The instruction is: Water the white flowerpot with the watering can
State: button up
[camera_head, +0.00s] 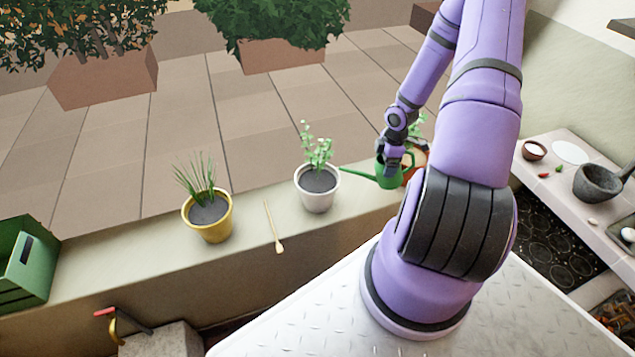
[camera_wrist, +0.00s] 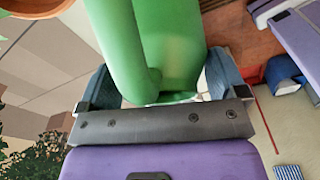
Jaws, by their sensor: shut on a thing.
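The white flowerpot (camera_head: 318,196) stands upright on the ledge with a leafy green plant in it. The green watering can (camera_head: 388,176) is to its right, with its spout pointing left toward the pot's rim. Whether the spout tip touches the pot I cannot tell. My gripper (camera_head: 392,160) is shut on the watering can. In the wrist view the green can (camera_wrist: 160,50) fills the space between the two fingers (camera_wrist: 158,92). The can's base and far side are partly hidden by my arm in the head view.
A yellow pot (camera_head: 208,222) with grassy leaves and a wooden stick (camera_head: 273,228) are on the ledge left of the white pot. A terracotta pot (camera_head: 415,166) is behind the can, mostly hidden. A green crate (camera_head: 24,265) is far left. A mortar (camera_head: 603,184) is on the right counter.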

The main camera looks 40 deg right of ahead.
aim_at(387, 184)
jog(key=shift+s+d+r+t+y+b, duration=0.1)
jog(key=shift+s+d+t+y+b, duration=0.25)
jog(key=shift+d+y, duration=0.2)
jog(key=shift+d+r, duration=0.1)
jog(key=shift+d, duration=0.05)
jog(key=shift+t+y, duration=0.55)
jog(key=shift+y, duration=0.4)
jog(key=shift+s+d+f+b, duration=0.1)
jog(key=shift+d+f+b, duration=0.15)
jog(key=shift+f, duration=0.45)
jog(key=shift+s+d+f+b, duration=0.15)
jog(key=shift+f+b, duration=0.1)
jog(key=shift+f, duration=0.4)
jog(key=shift+s+d+f+b, duration=0.1)
jog(key=shift+d+f+b, duration=0.15)
jog(key=shift+f, duration=0.45)
jog(key=shift+s, duration=0.1)
